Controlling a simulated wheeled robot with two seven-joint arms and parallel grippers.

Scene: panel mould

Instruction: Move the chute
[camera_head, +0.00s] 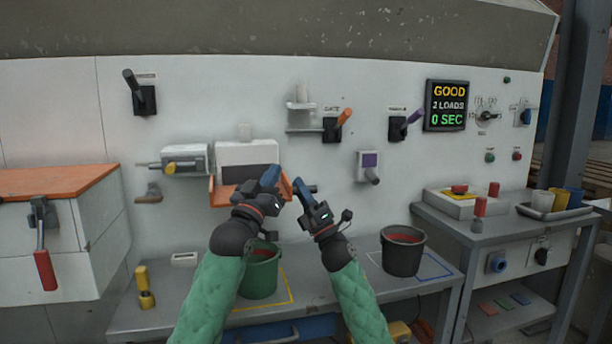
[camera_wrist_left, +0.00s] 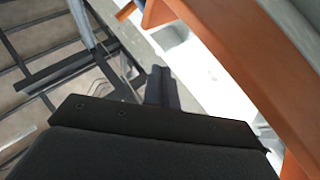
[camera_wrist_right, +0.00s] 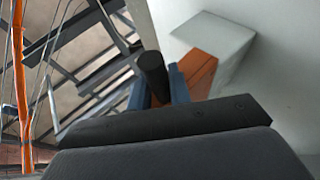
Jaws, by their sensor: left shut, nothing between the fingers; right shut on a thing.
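The orange chute (camera_head: 222,196) sits under a white box on the wall panel. My left gripper (camera_head: 271,174) is shut and empty in front of its right part and hides some of it. In the left wrist view the chute's orange wall (camera_wrist_left: 240,65) runs close beside my shut fingers (camera_wrist_left: 162,88). My right gripper (camera_head: 294,186) is at the chute's right end. In the right wrist view its blue fingers are shut on a black handle (camera_wrist_right: 153,72), with the chute's orange side (camera_wrist_right: 198,70) just behind. The handle's tip (camera_head: 313,189) shows in the head view.
A green bucket (camera_head: 261,279) stands below the chute in a yellow outline, and a black bucket (camera_head: 403,258) stands to the right in a blue outline. Levers with orange (camera_head: 344,117) and purple (camera_head: 415,117) grips are on the panel. The display (camera_head: 447,105) reads GOOD, 2 LOADS, 0 SEC.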

